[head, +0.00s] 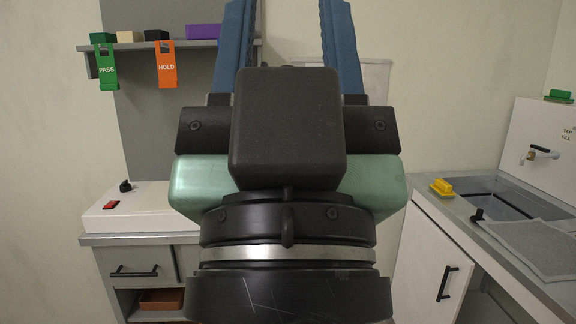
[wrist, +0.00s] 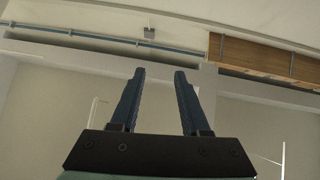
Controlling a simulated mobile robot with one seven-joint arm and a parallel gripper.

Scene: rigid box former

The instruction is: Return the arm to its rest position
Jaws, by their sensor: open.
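My gripper (head: 287,15) is large in the middle of the head view, held up close to the camera with its blue fingers pointing upward. The fingers stand wide apart with nothing between them. Their tips run to the top edge of the head view. In the wrist view my gripper (wrist: 159,72) is also open and empty, pointing up toward the ceiling area. The gripper body hides the middle of the scene behind it.
A white-topped bench (head: 135,212) with a red switch stands at left. Above it a shelf (head: 128,46) carries a green PASS tag (head: 107,68) and an orange HOLD tag (head: 167,65). At right is a counter with a sink (head: 490,199) and a yellow-handled item (head: 442,188).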

